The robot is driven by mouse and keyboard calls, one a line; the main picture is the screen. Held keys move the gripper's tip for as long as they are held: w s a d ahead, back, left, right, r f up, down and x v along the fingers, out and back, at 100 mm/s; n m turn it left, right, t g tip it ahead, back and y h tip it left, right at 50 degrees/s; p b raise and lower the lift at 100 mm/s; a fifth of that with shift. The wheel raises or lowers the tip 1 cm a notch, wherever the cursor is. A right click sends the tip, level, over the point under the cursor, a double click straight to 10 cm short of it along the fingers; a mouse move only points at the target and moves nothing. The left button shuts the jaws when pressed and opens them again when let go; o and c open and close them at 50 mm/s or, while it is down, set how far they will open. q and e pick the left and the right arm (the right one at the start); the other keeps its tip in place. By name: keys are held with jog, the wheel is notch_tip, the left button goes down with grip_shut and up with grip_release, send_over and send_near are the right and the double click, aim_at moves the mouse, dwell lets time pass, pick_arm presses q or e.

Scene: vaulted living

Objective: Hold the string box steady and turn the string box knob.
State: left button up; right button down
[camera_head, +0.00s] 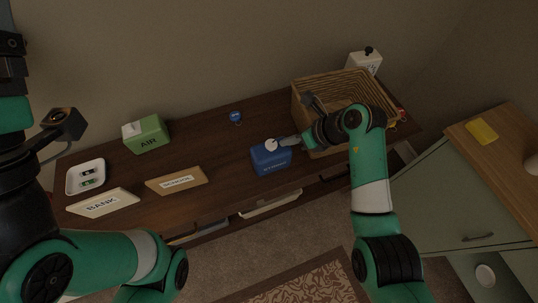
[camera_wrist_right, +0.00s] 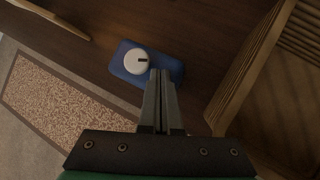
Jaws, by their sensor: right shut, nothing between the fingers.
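The string box is a small blue box (camera_head: 270,161) with a white label on its front, near the front edge of the dark wooden table. Its round white knob (camera_head: 271,144) is on top. In the right wrist view the blue box (camera_wrist_right: 125,68) shows from above, with a dark mark on the white knob (camera_wrist_right: 136,61). My right gripper (camera_head: 281,141) is shut and empty, its tips beside the knob. In the wrist view its fingertips (camera_wrist_right: 160,72) overlap the box's edge; contact is unclear. My left gripper is not in view.
A wicker basket (camera_head: 300,105) stands right of the box, close to my right arm. A blue round item (camera_head: 236,117) is behind. A green AIR box (camera_head: 146,135), white tray (camera_head: 72,178), SCHOOL sign (camera_head: 176,181) and BANK sign (camera_head: 103,203) are left.

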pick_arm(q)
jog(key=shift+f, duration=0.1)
pick_arm(e)
jog(key=shift+f, duration=0.7)
dwell(1.0)
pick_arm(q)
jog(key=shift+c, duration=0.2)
